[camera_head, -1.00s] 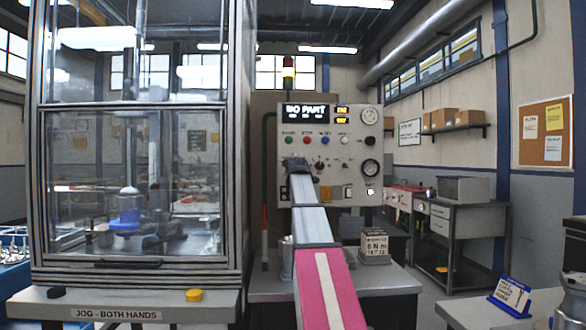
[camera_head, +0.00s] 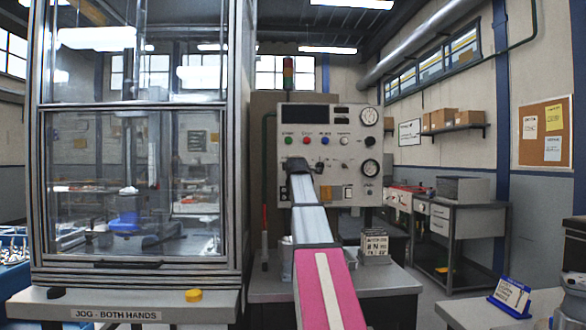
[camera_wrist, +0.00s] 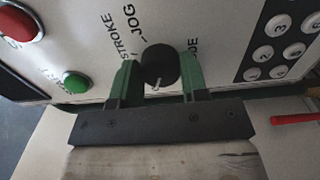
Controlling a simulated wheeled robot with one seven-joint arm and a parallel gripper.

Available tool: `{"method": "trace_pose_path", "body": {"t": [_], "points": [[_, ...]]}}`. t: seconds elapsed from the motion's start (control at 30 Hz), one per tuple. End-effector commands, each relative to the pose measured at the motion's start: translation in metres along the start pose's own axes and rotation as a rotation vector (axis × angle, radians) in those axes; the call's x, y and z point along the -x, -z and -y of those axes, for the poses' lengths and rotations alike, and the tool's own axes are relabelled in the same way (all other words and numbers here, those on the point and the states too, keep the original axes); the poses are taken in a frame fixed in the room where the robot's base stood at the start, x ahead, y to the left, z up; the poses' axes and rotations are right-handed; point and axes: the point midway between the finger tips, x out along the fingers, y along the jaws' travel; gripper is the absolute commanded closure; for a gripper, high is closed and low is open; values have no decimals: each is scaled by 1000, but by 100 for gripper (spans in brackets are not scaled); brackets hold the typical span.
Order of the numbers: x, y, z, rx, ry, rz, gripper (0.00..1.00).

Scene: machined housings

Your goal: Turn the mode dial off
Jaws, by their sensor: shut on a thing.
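The mode dial (camera_wrist: 160,66) is a round black knob with a pale pointer mark on its lower side in the wrist view. Lettering reading STROKE and JOG stands beside it, with a partly hidden label ending in DE. My gripper (camera_wrist: 160,84) has its green fingers shut on the dial, one on each side. In the head view my gripper (camera_head: 297,164) is against the control panel (camera_head: 293,115), and my arm hides the dial there. The panel's display (camera_head: 305,113) is dark.
A red button (camera_wrist: 20,20), a green button (camera_wrist: 76,82) and a keypad (camera_wrist: 283,45) surround the dial in the wrist view. A glazed machine cabinet (camera_head: 40,170) stands left of the panel. A small sign block (camera_head: 374,246) stands on the bench right of my arm.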

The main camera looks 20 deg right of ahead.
Motion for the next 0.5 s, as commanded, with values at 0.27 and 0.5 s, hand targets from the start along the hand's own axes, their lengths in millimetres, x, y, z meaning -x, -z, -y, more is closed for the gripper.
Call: {"method": "trace_pose_path", "body": {"t": [0.27, 0.5], "points": [[0, 0, 1, 1, 2, 0, 40], [0, 0, 0, 0, 1, 0, 34]]}}
